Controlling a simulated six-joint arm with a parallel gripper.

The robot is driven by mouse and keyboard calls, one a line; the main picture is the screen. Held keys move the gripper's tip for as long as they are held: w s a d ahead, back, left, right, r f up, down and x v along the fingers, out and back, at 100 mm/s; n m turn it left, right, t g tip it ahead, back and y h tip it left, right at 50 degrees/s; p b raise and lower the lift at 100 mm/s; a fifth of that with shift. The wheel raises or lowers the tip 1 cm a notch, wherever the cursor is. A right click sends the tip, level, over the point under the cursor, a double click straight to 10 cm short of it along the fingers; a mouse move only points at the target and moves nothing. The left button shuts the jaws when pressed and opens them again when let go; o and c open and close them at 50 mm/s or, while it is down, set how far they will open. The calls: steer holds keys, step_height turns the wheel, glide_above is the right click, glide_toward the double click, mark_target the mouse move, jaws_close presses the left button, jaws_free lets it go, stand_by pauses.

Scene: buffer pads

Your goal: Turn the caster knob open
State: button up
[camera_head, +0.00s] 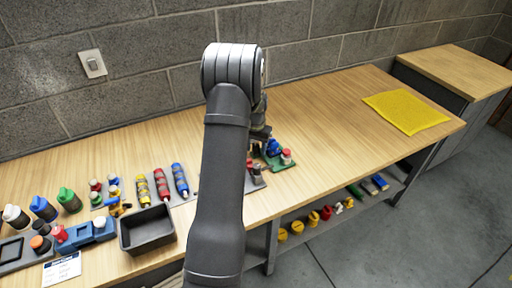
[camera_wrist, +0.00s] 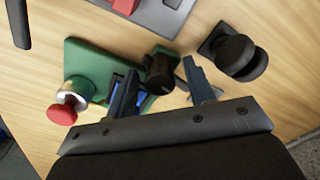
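A green base plate (camera_wrist: 84,56) lies on the wooden table in the wrist view, with a red knob (camera_wrist: 62,112) on a silver collar at its left. A black round knob (camera_wrist: 160,74) sits at the plate's right side, with blue parts (camera_wrist: 118,86) partly hidden behind my left finger. I cannot tell for certain which is the caster knob. My gripper (camera_wrist: 160,66) is open, its fingers either side of the black knob; contact cannot be told. In the head view the green plate (camera_head: 286,166) shows beside my gripper, which is mostly hidden by my arm.
Another black knob (camera_wrist: 236,54) stands just right of my gripper. A grey plate with a red part (camera_wrist: 126,5) is at the top. In the head view a black tray (camera_head: 147,229) and several coloured parts lie left; a yellow cloth (camera_head: 406,111) lies right. The table's middle right is clear.

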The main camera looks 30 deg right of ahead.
step_height(320, 180, up, 18)
steer(key=shift+f, duration=0.25)
stand_by(0.3)
steer(key=shift+m, duration=0.8)
step_height(320, 180, down, 18)
steer(key=shift+r, duration=0.2)
steer(key=c, duration=1)
